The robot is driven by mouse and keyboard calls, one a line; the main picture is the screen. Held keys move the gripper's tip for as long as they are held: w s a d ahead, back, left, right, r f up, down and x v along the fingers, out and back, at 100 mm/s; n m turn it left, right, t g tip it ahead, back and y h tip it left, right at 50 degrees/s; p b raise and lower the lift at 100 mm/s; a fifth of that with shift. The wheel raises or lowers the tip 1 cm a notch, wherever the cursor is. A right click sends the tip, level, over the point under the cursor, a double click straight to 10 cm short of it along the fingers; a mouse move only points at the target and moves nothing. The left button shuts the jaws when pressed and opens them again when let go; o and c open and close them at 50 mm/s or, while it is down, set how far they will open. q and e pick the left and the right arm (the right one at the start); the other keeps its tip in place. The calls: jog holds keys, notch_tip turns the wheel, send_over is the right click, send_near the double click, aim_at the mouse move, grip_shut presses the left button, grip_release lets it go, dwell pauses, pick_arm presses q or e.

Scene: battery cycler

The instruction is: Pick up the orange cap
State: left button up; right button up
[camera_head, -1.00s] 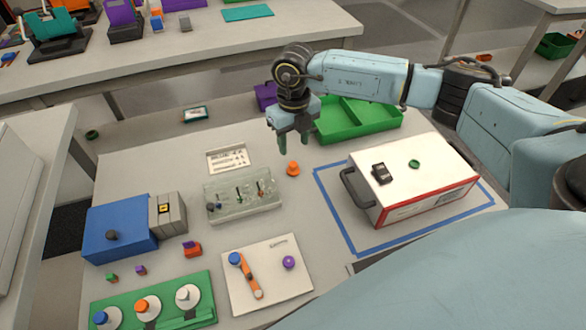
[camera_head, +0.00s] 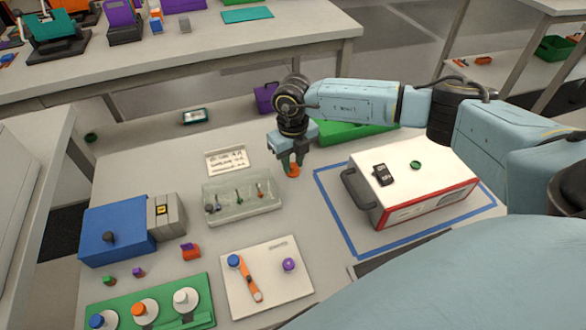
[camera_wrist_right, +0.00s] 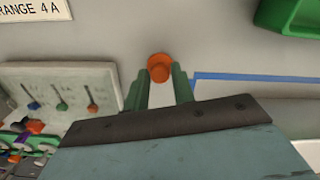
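The orange cap (camera_head: 292,171) stands on the table between the clear tray and the white box. My right gripper (camera_head: 291,163) is above it, its green fingers pointing down around the cap's upper part. In the right wrist view the cap (camera_wrist_right: 159,67) shows just beyond the tips of the two fingers (camera_wrist_right: 160,88), which are apart with a gap between them. I see no finger clearly pressing on the cap. My left gripper is not in view.
The clear tray (camera_head: 224,208) with small levers lies left of the cap. The white box (camera_head: 436,197) with a black handle stands to the right inside blue tape (camera_head: 338,231). A green bin (camera_head: 345,131) is behind the gripper.

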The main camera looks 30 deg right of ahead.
grip_shut()
